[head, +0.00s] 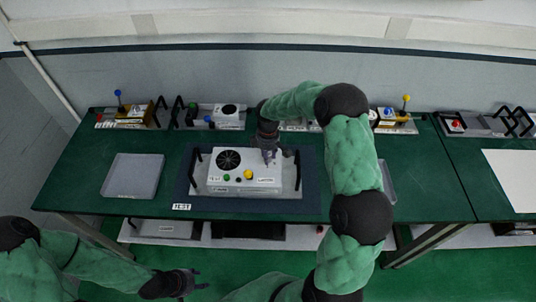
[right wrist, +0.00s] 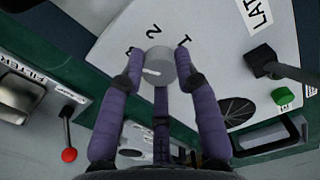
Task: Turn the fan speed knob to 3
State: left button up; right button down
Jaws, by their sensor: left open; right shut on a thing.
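The white generator box (head: 243,184) sits on a dark mat in the middle of the green table, with a round black fan grille on its top. My right gripper (head: 268,158) points down at the box's back right part. In the right wrist view, its purple fingers are shut on the grey fan speed knob (right wrist: 160,66), one on each side. The numbers 1, 2 and a partly covered 3 stand around the knob. A pale mark shows on the knob's left part. My left gripper (head: 203,280) is open and empty in front of the table, low in the head view.
A clear tray (head: 133,175) lies to the left. Several other devices line the table's back edge. A white sheet (head: 515,170) lies far right.

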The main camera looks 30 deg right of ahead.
dwell(0.6)
jog(key=c, duration=0.9)
grip_release()
jog(key=shift+a, duration=0.1)
notch_tip(320, 180, up, 12)
